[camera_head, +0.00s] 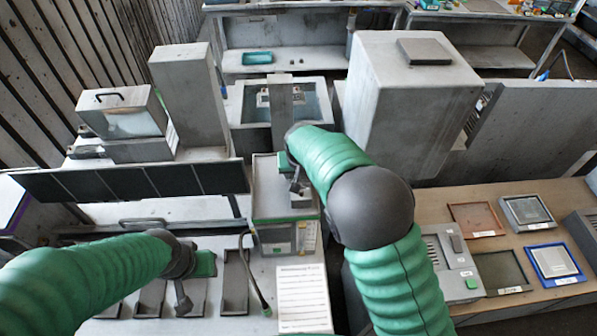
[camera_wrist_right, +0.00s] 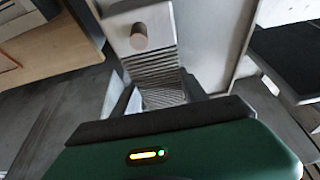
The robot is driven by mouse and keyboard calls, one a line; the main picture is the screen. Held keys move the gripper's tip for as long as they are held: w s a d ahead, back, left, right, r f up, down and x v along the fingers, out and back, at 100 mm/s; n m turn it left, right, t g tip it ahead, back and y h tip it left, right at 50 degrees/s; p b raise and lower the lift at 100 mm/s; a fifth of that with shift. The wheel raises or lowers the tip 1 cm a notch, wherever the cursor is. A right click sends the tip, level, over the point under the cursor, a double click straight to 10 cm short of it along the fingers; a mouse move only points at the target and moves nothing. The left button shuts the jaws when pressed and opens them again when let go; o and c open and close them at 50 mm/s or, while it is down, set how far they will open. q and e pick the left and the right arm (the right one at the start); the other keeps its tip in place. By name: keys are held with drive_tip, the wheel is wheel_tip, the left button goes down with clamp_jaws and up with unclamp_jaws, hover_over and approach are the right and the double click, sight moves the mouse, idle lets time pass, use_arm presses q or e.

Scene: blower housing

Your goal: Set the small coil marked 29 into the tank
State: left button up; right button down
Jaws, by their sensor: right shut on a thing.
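In the right wrist view, a grey ribbed piece (camera_wrist_right: 155,75) lies between the fingers of my right gripper (camera_wrist_right: 163,98), which is shut on it. A round peg (camera_wrist_right: 139,36) stands out from a plain grey face just beyond the ribs. No mark 29 is readable, so I cannot confirm this is the coil. In the head view, my right gripper (camera_head: 297,187) is above a grey box with a green rim (camera_head: 270,217). A basin with a bluish inside (camera_head: 313,105), perhaps the tank, stands behind it. My left gripper (camera_head: 182,300) hangs over shallow dark trays; its jaws are unclear.
A tall grey post (camera_head: 188,95) and a large grey cabinet (camera_head: 405,105) flank the basin. A dark panel (camera_head: 130,181) runs along the left. A printed sheet (camera_head: 302,298) lies at the front. Several small trays, one blue-rimmed (camera_head: 554,262), lie on the right table.

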idle(0.3)
drive_tip(key=shift+d+f+b, duration=0.1)
drive_tip(key=shift+f+b, duration=0.25)
drive_tip(key=shift+f, duration=0.1)
drive_tip(key=shift+w, duration=0.1)
drive_tip(key=c, duration=1)
unclamp_jaws()
drive_tip(key=o, duration=0.5)
drive_tip(key=shift+r+p, duration=0.45)
wheel_tip(320, 180, up, 6)
drive_tip(key=p, duration=0.4)
drive_tip(key=shift+r, duration=0.15)
